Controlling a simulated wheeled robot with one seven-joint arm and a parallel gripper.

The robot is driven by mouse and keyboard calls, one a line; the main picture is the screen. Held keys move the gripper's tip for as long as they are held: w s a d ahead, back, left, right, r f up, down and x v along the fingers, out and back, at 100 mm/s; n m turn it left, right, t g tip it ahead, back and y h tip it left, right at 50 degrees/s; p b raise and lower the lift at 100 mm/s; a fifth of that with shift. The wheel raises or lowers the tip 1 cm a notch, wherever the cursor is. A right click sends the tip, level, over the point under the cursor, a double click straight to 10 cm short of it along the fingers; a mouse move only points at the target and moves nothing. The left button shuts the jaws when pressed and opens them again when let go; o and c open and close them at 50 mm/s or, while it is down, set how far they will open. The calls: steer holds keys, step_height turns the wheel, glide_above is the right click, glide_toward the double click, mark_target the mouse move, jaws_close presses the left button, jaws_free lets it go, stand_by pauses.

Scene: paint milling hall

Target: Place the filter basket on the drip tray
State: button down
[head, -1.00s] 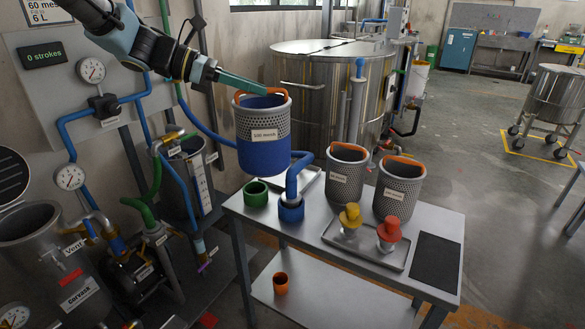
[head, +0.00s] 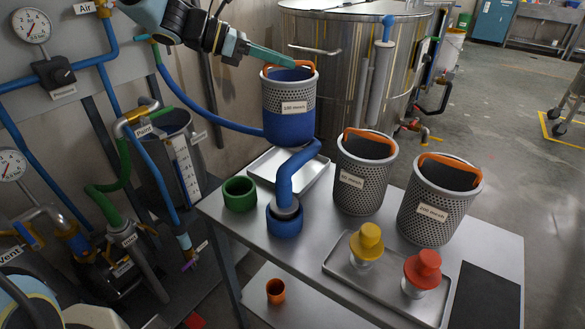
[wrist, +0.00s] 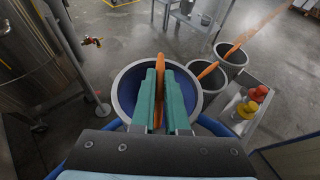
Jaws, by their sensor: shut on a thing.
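The filter basket (head: 290,90) is a perforated grey cylinder with a blue lower part, a white label and an orange handle. My gripper (head: 302,63) is shut on that handle, and the basket hangs upright in the air above the back left of the table. The wrist view looks down into the basket (wrist: 126,82), with my gripper (wrist: 159,72) over its mouth and the orange handle between the fingers. An empty shallow metal tray (head: 317,187), apparently the drip tray, lies on the table below the basket. It is partly hidden by a blue bent pipe.
The blue pipe (head: 285,180) rises from a blue collar (head: 284,222) in front of the tray. A green cup (head: 239,195) stands left of it. Two other baskets (head: 364,180) (head: 437,205) stand to the right. A second tray (head: 385,297) holds yellow-topped and red-topped items. A steel tank stands behind.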

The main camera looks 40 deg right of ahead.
mark_target(282, 105)
steer(key=f, duration=0.6)
steer(key=shift+w+d+f, duration=0.1)
steer(key=shift+d+f, duration=0.05)
steer(key=shift+d, duration=0.05)
steer(key=shift+f+p, duration=0.35)
steer(key=shift+f, duration=1.8)
steer(key=c, duration=0.9)
jaws_free()
steer(key=shift+a, duration=0.1)
